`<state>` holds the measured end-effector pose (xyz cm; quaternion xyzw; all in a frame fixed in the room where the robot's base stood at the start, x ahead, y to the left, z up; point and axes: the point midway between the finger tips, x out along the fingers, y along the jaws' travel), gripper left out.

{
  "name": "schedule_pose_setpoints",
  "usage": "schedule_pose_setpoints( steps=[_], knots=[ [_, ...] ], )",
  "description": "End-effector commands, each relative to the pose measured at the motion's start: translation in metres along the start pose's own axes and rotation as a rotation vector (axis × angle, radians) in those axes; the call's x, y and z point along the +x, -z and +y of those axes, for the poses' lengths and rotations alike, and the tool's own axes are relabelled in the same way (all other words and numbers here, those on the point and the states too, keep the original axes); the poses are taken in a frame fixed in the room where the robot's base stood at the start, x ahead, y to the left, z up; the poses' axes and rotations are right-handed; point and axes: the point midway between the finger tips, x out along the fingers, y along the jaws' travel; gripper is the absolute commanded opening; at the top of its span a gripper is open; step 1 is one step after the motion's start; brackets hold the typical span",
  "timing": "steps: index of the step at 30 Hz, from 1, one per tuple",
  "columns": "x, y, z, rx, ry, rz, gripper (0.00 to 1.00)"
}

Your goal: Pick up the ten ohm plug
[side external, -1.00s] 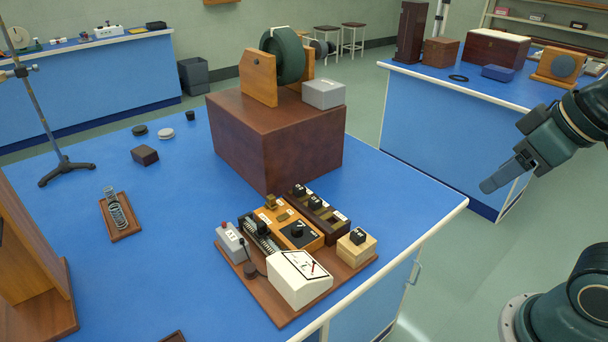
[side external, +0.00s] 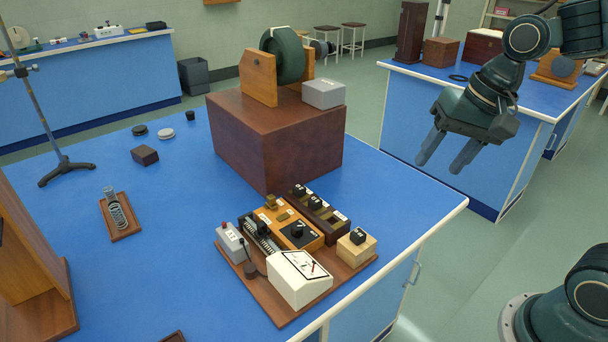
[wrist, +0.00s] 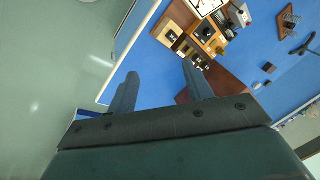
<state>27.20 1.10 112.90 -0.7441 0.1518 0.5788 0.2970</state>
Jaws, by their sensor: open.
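Several small black plugs with white markings stand on the wooden board. Two black plugs (side external: 299,190) (side external: 316,202) sit in a dark slotted rack (side external: 331,228) at the board's back right. Another black plug (side external: 358,236) stands on a pale wooden block (side external: 349,251) at the board's right end. The markings are too small to read, so I cannot tell which is the ten ohm plug. My gripper (side external: 441,162) is open and empty, in the air beyond the bench's right edge, up and right of the board. In the wrist view its two fingers (wrist: 160,78) are apart.
An orange resistance box (side external: 297,234), a white meter (side external: 299,279) and a grey box (side external: 231,243) crowd the board. A large brown box (side external: 270,140) stands behind it, carrying a grey block (side external: 324,93).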

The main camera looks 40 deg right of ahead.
Motion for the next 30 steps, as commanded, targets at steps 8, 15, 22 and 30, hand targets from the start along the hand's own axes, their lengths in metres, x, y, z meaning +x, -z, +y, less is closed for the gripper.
schedule_pose_setpoints(
  steps=[8,15,22,30],
  knots=[
    [0.036,0.032,-0.015,0.331,-0.016,-0.117,0.51],
    [0.072,0.057,-0.022,0.622,-0.048,-0.219,0.51],
    [0.107,0.076,-0.023,0.884,-0.092,-0.309,0.51],
    [0.128,0.085,-0.022,1.039,-0.124,-0.360,0.51]
  ],
)
